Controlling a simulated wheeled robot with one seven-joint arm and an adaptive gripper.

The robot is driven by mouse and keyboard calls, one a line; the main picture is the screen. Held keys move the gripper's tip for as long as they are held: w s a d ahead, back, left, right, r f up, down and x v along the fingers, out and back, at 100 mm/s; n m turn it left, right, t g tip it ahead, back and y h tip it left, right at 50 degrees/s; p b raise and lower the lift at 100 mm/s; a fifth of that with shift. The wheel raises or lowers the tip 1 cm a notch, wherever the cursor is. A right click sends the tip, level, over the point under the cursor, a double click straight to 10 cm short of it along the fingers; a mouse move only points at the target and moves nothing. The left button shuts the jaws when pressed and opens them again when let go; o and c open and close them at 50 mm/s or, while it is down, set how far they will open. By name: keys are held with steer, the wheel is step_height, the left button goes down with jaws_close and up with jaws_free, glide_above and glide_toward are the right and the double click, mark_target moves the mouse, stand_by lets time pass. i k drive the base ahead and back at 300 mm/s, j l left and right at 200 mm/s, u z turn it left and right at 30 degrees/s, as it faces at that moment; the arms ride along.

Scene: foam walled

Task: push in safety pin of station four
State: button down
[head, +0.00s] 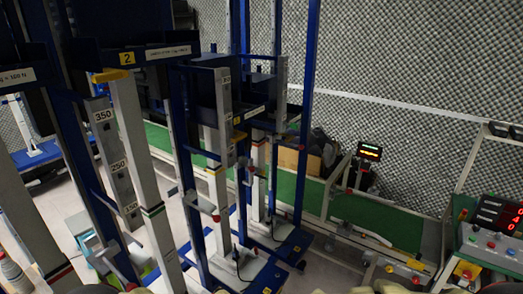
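A row of blue-and-grey upright test stations runs from the left front toward the back. A yellow plate with the number 2 (127,58) marks the nearer station. Behind it stands another blue station with a grey column (224,105) and a small yellow plate (237,120), whose number is too small to read. A further grey column (281,80) stands behind that. I cannot tell which station is four, and no safety pin can be made out with certainty. My gripper is not clearly in view.
A green conveyor or lane (380,215) with a metal frame runs along the foam wall (420,60). A box with red digits (495,215) and buttons stands at the right. A small display (369,151) stands mid-right. Blue base plates (290,247) cover the floor below the stations.

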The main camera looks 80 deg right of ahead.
mark_target(302, 146)
steer(key=z, duration=3.2)
